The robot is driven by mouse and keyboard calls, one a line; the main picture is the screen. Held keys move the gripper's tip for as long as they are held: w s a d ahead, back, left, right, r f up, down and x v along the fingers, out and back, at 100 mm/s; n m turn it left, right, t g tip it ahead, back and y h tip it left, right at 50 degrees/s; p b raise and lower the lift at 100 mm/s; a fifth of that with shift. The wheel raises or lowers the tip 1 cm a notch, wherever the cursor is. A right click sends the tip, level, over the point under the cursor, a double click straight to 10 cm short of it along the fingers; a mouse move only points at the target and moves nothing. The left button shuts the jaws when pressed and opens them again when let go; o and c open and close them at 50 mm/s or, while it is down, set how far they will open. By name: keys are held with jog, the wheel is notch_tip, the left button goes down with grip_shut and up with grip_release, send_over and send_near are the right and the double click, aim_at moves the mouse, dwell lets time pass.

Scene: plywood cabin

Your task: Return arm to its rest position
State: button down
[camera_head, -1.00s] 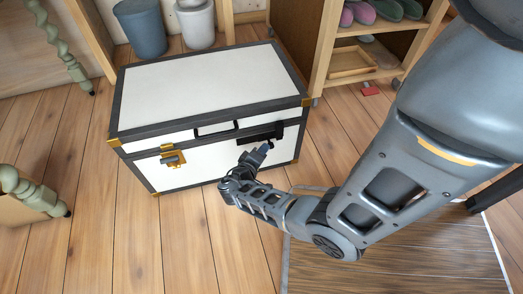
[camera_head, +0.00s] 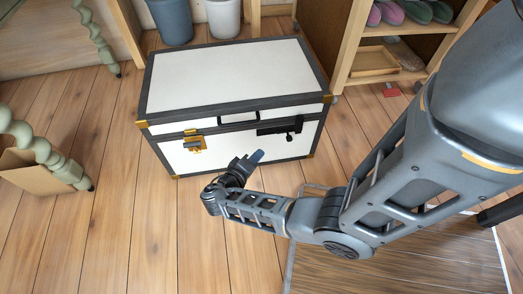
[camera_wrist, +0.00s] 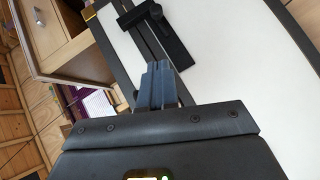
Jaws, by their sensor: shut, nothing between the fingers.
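My gripper (camera_head: 256,157) is in front of the white trunk (camera_head: 235,75), whose lid is closed. The fingers are shut and empty, and they point toward the trunk's front. In the wrist view the shut fingers (camera_wrist: 159,82) stand against a view of the trunk's pale surface (camera_wrist: 230,70). A black latch (camera_head: 279,126) with a small knob is on the trunk's front right. It also shows in the wrist view (camera_wrist: 150,35), apart from the fingertips. A brass latch (camera_head: 194,143) is on the front left, and a dark handle (camera_head: 238,117) is between them.
A shelf (camera_head: 392,84) with shoes stands behind right of the trunk. Two pots, one blue-grey (camera_head: 170,20) and one white (camera_head: 222,17), stand behind it. A green twisted leg (camera_head: 45,150) is at left. A dark mat (camera_head: 410,262) lies at lower right.

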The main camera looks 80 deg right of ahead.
dwell(0.6)
jog(key=s+a+f+n+t+y, duration=0.2)
jog(key=s+a+f+t+y, duration=0.1)
jog(key=a, duration=0.3)
jog(key=s+a+f+n+t+y, duration=0.2)
jog(key=s+a+f+t+y, duration=0.15)
jog(key=a, duration=0.35)
jog(key=s+a+r+n+t+y, duration=0.25)
jog(key=a+r+t+y, duration=0.2)
jog(key=a+r, duration=0.4)
jog(key=s+a+r+t+y+p, duration=0.1)
jog(key=r+t+p, duration=0.3)
jog(key=r+p, duration=0.9)
jog(key=s+a+r+t+y+p, duration=0.1)
jog(key=r+t+p, duration=0.3)
jog(key=r, duration=3.9)
jog(key=a+y+p, duration=0.1)
jog(key=p, duration=0.8)
jog(key=shift+s+a+r+n+t, duration=0.25)
jog(key=shift+s+a+n+t, duration=0.05)
jog(key=shift+a+n+t, duration=0.1)
